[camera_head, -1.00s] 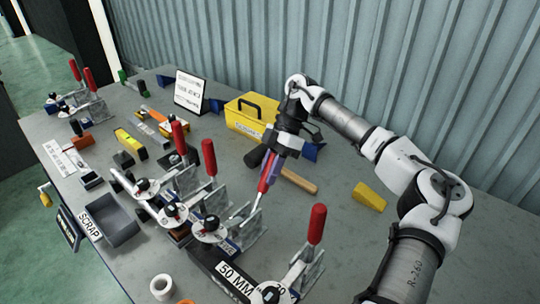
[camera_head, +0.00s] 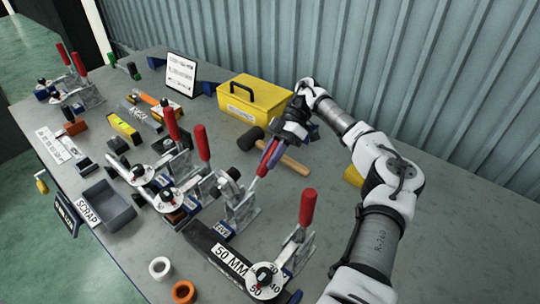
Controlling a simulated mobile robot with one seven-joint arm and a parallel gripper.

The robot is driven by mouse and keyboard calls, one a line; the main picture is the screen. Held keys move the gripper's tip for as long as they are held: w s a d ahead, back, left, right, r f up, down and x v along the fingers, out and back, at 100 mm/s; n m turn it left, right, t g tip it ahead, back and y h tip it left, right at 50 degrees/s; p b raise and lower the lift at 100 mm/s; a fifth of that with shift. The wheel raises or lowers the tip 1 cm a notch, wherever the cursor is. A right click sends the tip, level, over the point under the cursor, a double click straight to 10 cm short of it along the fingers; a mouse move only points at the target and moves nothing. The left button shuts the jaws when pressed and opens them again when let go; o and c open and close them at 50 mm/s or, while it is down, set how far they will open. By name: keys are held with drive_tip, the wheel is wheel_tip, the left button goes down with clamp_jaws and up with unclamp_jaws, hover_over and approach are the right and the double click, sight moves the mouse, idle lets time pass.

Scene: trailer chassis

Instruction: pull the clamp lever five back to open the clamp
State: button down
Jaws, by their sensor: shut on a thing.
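The clamp whose base label seems to read FIVE (camera_head: 220,229) stands mid-bench, to the left of the 50 mm clamp. Its red-handled lever (camera_head: 263,169) leans back toward the upper right. My gripper (camera_head: 269,156), with purplish fingers, is shut on the red handle near its upper end. The fingers cover part of the handle. The clamp's arm with its black knob (camera_head: 233,173) and white dial is raised and tilted off the bar below.
Other clamps with upright red levers stand close on the left (camera_head: 203,143) and at front right (camera_head: 307,208). Behind the gripper lie a mallet (camera_head: 295,165) and a yellow toolbox (camera_head: 255,98). A grey scrap tray (camera_head: 108,204) is at left. Bench right of the clamps is mostly clear.

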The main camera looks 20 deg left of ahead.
drive_tip(key=c, duration=1.1)
unclamp_jaws()
drive_tip(key=shift+f, duration=0.15)
drive_tip(key=shift+c, duration=0.2)
drive_tip(key=shift+r, duration=0.2)
wheel_tip(320, 180, up, 20)
drive_tip(key=p, duration=0.2)
drive_tip(key=shift+p, duration=0.3)
drive_tip(key=shift+f, duration=0.2)
